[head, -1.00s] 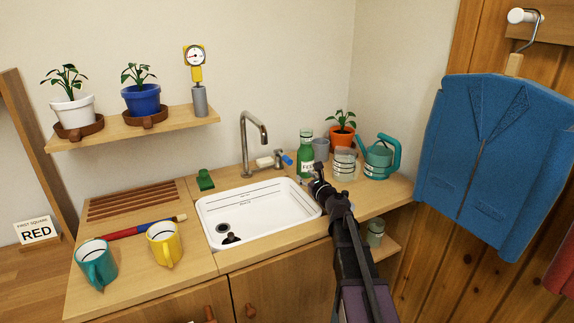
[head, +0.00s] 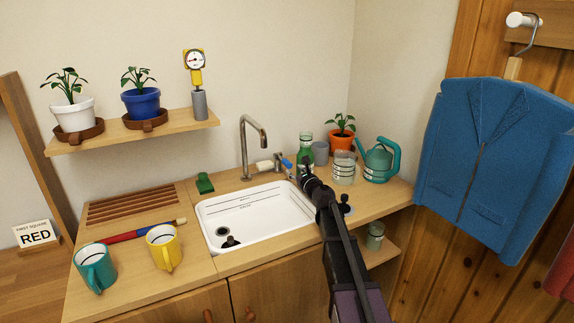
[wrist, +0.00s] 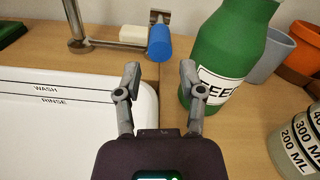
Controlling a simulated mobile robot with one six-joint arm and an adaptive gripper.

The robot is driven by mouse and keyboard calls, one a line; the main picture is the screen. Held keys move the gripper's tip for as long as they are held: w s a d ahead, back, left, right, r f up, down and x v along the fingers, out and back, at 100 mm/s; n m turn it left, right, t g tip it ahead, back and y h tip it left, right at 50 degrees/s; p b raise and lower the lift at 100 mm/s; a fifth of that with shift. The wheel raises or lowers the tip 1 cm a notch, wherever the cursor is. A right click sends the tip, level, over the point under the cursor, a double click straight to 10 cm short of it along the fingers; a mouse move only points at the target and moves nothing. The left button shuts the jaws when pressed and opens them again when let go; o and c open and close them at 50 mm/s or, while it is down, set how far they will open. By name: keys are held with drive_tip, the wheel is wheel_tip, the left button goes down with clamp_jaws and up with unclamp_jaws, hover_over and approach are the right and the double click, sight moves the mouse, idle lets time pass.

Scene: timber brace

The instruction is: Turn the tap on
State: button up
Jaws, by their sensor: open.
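The tap (head: 252,132) is a metal gooseneck spout behind the white sink (head: 262,226). A blue handle (head: 287,164) sits to the right of its base; the handle also shows as a blue knob in the wrist view (wrist: 160,42), with the lower part of the spout (wrist: 76,28) to its left. My gripper (wrist: 160,76) is open and empty. In the wrist view, its fingers are spread either side of the handle's line, with the handle beyond the fingertips and apart from them. In the head view, my gripper (head: 305,170) is just right of the handle.
A green bottle (wrist: 226,50) stands close to the right finger. A glass measuring jar (head: 344,170), a grey cup (head: 320,153), a potted plant (head: 341,137) and a teal watering can (head: 378,162) stand further right. A pale soap bar (wrist: 142,34) lies beside the handle.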

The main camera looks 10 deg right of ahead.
sight(287, 163)
drive_tip(key=x, duration=0.6)
drive_tip(key=shift+w, duration=0.3)
drive_tip(key=shift+a, duration=0.1)
clamp_jaws()
